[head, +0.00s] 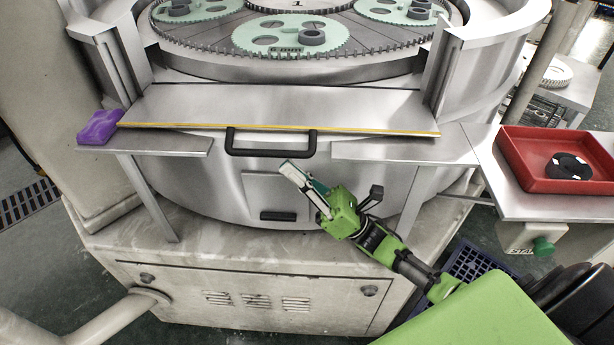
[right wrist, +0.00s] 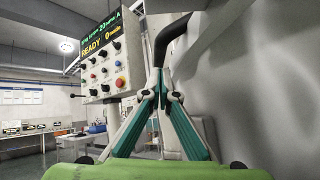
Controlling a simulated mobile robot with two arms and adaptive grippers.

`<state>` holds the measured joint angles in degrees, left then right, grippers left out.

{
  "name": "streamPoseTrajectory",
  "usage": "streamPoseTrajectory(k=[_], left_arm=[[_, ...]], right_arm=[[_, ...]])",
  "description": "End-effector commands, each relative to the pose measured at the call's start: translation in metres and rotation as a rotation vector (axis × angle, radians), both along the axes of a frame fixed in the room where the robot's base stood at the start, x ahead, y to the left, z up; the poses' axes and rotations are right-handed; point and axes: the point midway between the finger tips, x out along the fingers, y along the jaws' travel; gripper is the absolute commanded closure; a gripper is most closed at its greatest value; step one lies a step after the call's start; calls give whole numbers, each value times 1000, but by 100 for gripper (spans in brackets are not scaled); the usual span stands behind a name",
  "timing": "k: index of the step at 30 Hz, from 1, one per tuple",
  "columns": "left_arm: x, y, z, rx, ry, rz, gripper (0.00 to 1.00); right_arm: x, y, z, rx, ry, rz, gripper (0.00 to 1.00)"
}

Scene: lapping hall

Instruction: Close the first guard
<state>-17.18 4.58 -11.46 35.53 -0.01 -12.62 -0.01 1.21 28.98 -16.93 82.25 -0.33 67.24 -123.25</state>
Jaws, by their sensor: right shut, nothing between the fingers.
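The guard (head: 285,107) is a broad grey metal plate with a yellow edge, between two upright posts at the front of the round machine. It lies flat or nearly flat towards me, leaving the gap in the machine's wall open. Its black bar handle (head: 271,153) hangs at the front edge. My right gripper (head: 288,171) is shut and empty, just below the handle's right end in the head view. In the right wrist view the closed fingertips (right wrist: 158,76) are just below part of the black handle (right wrist: 172,36); contact is unclear. My left gripper is out of view.
Gear-edged plates with carriers (head: 292,36) fill the machine's top. A purple cloth (head: 99,127) lies on the left ledge. A red tray (head: 525,177) with a black ring (head: 568,166) stands on the right. A control panel (right wrist: 103,55) reads READY.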

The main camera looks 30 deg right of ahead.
Motion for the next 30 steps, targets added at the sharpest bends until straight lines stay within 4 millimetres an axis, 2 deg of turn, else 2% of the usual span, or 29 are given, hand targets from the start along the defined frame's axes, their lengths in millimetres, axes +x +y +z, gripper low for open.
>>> streamPoseTrajectory(k=[13, 16, 30], left_arm=[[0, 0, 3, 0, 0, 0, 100], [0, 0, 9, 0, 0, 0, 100], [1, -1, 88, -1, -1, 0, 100]], right_arm=[[4, 4, 5, 1, 1, 0, 100], [3, 5, 9, 6, 11, 0, 100], [-3, 7, 70, 123, 204, -1, 100]])
